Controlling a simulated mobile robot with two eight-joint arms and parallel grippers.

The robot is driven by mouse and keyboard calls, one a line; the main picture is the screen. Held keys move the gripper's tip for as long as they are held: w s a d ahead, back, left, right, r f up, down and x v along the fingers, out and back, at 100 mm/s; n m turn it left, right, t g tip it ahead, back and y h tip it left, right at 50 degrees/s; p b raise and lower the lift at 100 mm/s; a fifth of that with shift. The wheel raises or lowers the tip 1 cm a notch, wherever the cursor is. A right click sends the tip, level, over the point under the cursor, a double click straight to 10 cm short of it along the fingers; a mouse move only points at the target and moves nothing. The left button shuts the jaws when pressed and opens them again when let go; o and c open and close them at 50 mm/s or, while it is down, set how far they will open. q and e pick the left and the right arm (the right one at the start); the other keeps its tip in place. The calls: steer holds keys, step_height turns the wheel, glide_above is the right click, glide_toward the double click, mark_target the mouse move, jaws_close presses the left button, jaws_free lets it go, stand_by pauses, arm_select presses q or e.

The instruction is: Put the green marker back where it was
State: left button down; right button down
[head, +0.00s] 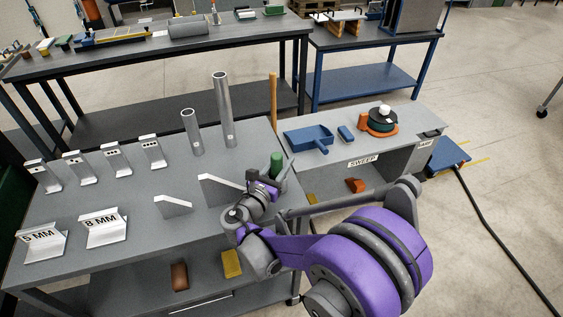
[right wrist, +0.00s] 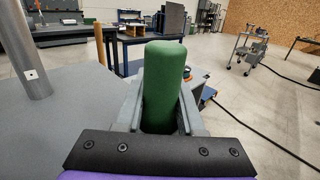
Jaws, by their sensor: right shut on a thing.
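The green marker (head: 277,160) is a short, thick green cylinder near the right edge of the grey workbench (head: 120,188). My right gripper (head: 270,175) is shut on it. In the right wrist view the green marker (right wrist: 163,85) stands up between the two grey fingers. Its lower end is hidden by the gripper, so I cannot tell whether it touches the bench top. My left gripper is not in view.
Two upright metal tubes (head: 222,105) stand behind the gripper. Angled metal plates (head: 220,190) and small signs, including 8 MM (head: 103,231), stand to the left. A side counter with a blue dustpan (head: 308,139) lies to the right. The bench middle is clear.

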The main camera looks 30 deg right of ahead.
steer(key=shift+f, duration=0.15)
steer(key=c, duration=0.5)
jaws_free()
steer(key=shift+r, duration=0.3)
steer(key=b+v, duration=0.1)
steer(key=v, duration=1.1)
steer(key=shift+a+f, duration=0.1)
steer(key=shift+f, duration=0.05)
